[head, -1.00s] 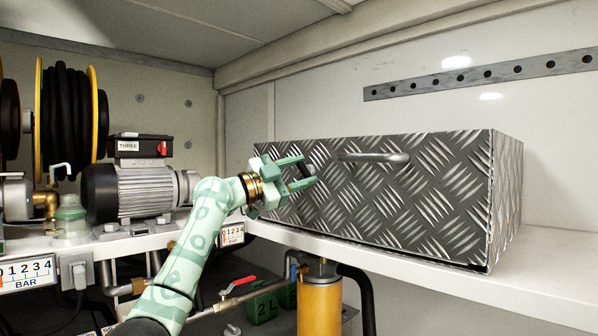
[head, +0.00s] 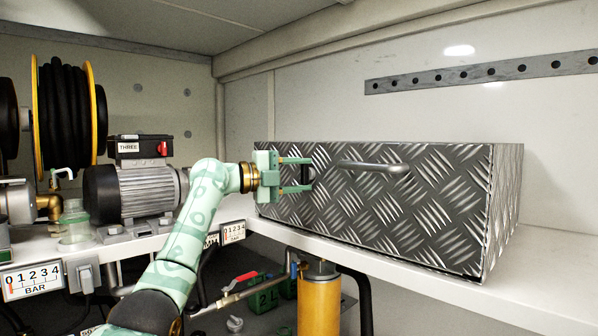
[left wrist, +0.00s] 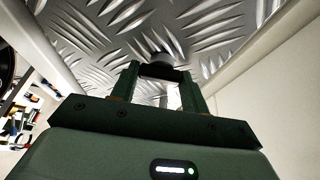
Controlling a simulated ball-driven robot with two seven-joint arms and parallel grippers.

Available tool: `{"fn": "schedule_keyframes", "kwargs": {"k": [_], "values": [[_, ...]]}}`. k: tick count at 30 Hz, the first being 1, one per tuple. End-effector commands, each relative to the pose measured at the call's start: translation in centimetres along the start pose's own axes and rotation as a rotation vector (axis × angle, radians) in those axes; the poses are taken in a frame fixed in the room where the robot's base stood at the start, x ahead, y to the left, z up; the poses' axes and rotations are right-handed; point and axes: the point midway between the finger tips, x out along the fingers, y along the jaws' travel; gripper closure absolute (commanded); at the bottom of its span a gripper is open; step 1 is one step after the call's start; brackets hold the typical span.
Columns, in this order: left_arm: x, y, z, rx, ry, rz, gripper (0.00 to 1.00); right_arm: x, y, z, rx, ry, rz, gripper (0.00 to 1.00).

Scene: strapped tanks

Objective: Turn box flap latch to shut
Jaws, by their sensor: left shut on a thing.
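The box (head: 400,205) is a bright diamond-plate metal case on a white shelf, with a grey bar handle (head: 375,167) on its front flap. My left gripper (head: 304,174) is at the left part of the front flap, its two pale green fingers one above the other. It is shut on the small dark latch (head: 305,173), which looks roughly upright between the fingertips. In the left wrist view the gripper (left wrist: 161,72) holds the dark latch bar (left wrist: 162,74), with a grey round stem (left wrist: 160,60) against the plate. The fingers partly hide the latch. My right gripper is not in view.
A motor (head: 135,190) and a hose reel (head: 68,115) stand left of the box. A yellow cylinder (head: 319,300) and a red-handled valve (head: 240,279) are below the white shelf (head: 440,285). A perforated rail (head: 480,74) runs along the back wall.

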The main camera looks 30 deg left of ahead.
Motion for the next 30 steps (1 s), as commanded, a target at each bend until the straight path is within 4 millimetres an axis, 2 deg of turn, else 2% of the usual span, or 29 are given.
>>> {"fn": "schedule_keyframes", "kwargs": {"k": [16,17,19,30], "values": [[0.02,0.15,0.03,0.026,-0.001,0.014,0.77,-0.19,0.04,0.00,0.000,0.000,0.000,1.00],[0.02,0.15,0.03,0.026,-0.001,0.014,0.52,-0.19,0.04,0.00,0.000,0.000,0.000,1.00],[0.02,0.14,0.03,0.025,-0.001,0.013,0.33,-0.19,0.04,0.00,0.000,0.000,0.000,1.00],[-0.59,0.16,0.09,0.025,-0.002,0.010,0.33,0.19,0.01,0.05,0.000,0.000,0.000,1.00]]}}
